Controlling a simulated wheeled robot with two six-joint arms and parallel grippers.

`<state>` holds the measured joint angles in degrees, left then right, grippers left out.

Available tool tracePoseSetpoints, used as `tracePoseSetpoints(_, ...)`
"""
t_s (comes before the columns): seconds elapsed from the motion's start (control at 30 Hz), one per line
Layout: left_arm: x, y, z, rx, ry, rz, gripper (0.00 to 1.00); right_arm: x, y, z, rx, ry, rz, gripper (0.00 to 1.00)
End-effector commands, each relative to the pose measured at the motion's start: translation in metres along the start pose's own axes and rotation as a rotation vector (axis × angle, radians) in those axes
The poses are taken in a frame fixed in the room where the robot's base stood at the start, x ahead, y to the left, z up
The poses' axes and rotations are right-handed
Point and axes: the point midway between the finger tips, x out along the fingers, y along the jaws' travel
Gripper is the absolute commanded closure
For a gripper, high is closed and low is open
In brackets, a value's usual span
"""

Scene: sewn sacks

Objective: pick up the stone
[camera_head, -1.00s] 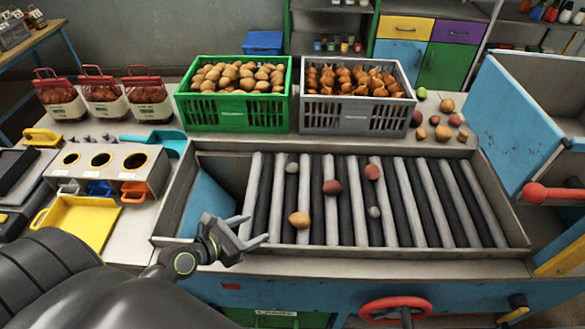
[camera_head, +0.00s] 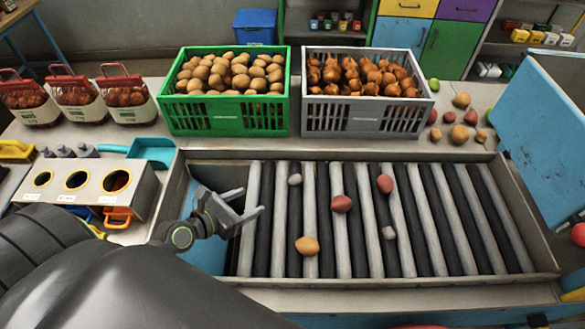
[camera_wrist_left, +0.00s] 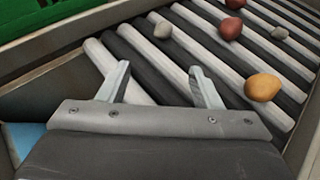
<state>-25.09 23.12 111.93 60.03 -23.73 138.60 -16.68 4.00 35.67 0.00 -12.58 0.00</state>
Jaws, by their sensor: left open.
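Two small grey stones lie on the roller table. One stone (camera_head: 295,180) is near the back left of the rollers, and the other stone (camera_head: 389,232) is right of the middle. In the left wrist view the first stone (camera_wrist_left: 163,30) is ahead, beyond the gap between my fingers, and the second stone (camera_wrist_left: 279,33) is at the far right. My left gripper (camera_head: 252,201) is open and empty over the left end of the rollers, left of the nearer stone and apart from it. Its two fingers (camera_wrist_left: 160,70) point towards the rollers. My right gripper is not in view.
The rollers also bear an orange-brown potato (camera_head: 307,246) and two red potatoes (camera_head: 341,204) (camera_head: 384,184). A metal rim (camera_head: 400,284) borders them. A green crate (camera_head: 222,119) and a grey crate (camera_head: 366,119) stand behind. A blue panel (camera_head: 545,130) rises at the right.

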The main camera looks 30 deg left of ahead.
Motion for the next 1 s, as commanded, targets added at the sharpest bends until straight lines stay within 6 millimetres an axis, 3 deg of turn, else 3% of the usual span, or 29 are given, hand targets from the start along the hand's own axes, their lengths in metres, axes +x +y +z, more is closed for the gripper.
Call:
tracePoseSetpoints(0.17, 0.029, -0.001, 0.002, -0.005, -0.004, 0.0, 0.41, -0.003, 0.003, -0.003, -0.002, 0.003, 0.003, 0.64)
tracePoseSetpoints(0.4, 0.079, -0.001, 0.002, -0.004, -0.003, -0.001, 0.41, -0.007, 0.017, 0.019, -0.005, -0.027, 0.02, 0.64)
tracePoseSetpoints(0.5, 0.097, -0.001, 0.002, -0.004, -0.002, -0.001, 0.41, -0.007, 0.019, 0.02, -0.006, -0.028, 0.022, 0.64)
tracePoseSetpoints(0.77, 0.118, -0.001, 0.0, -0.002, 0.0, -0.001, 0.41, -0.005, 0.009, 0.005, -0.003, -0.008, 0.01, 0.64)
tracePoseSetpoints(1.0, 0.141, 0.001, 0.001, -0.002, -0.002, -0.001, 0.41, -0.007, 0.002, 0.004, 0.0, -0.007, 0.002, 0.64)
